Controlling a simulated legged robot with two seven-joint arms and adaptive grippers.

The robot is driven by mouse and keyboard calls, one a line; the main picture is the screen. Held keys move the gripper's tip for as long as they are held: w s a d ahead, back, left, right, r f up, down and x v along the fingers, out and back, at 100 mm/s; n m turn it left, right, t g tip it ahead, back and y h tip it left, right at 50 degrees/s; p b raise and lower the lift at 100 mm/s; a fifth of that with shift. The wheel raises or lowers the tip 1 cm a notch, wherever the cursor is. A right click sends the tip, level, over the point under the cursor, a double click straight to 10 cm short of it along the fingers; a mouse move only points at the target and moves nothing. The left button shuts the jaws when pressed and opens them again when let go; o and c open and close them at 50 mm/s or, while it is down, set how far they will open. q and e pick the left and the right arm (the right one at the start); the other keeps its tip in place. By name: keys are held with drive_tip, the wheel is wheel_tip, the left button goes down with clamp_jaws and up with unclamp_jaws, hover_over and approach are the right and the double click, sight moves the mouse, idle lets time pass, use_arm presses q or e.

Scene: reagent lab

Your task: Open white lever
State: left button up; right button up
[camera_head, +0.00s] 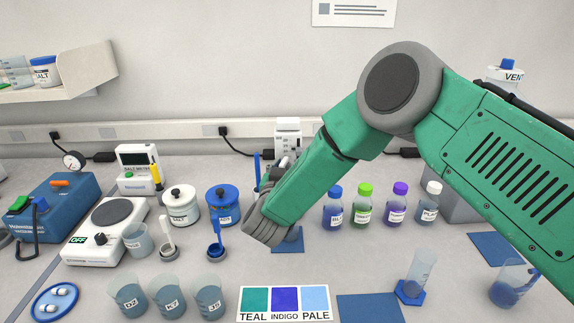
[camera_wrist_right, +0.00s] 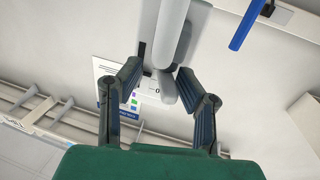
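A white dispenser-like unit (camera_head: 288,127) stands against the back wall, its lower part hidden behind my right arm. A blue upright bar (camera_head: 257,168) shows beside it, and a blue bar (camera_wrist_right: 247,26) also shows at upper right in the right wrist view. In that view a pale grey-white lever (camera_wrist_right: 172,38) hangs down from the top, and its lower end lies between my right fingers in the picture. My right gripper (camera_wrist_right: 161,82) is open, with a finger on each side; contact cannot be told. In the head view my right gripper (camera_head: 281,167) is mostly hidden. My left gripper is not in view.
A blue jar (camera_head: 223,206) and a white jar (camera_head: 180,205) stand left of my right arm. Several capped bottles (camera_head: 364,208) stand to its right. Beakers (camera_head: 167,297) and a colour card (camera_head: 285,302) are in front. A hot plate (camera_head: 104,229) is at left.

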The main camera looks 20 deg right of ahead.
drive_tip(key=shift+w+a, duration=0.2)
drive_tip(key=shift+a, duration=0.75)
drive_tip(key=shift+c, duration=1.1)
drive_tip(key=shift+s, duration=0.1)
clamp_jaws()
drive_tip(key=shift+s+d+r, duration=0.1)
drive_tip(key=shift+d, duration=0.85)
drive_tip(key=shift+a+y, duration=0.2)
drive_tip(key=shift+y, duration=0.1)
drive_tip(key=shift+r+n+t+y, duration=0.1)
drive_tip(key=shift+n+t+y, duration=0.35)
drive_tip(key=shift+n, duration=0.25)
drive_tip(key=shift+n+t+y, duration=0.25)
drive_tip(key=shift+n+y, duration=0.05)
drive_tip(key=shift+y, duration=0.35)
drive_tip(key=shift+d+n+y, duration=0.2)
drive_tip(key=shift+n+y, duration=0.1)
drive_tip(key=shift+y, duration=0.2)
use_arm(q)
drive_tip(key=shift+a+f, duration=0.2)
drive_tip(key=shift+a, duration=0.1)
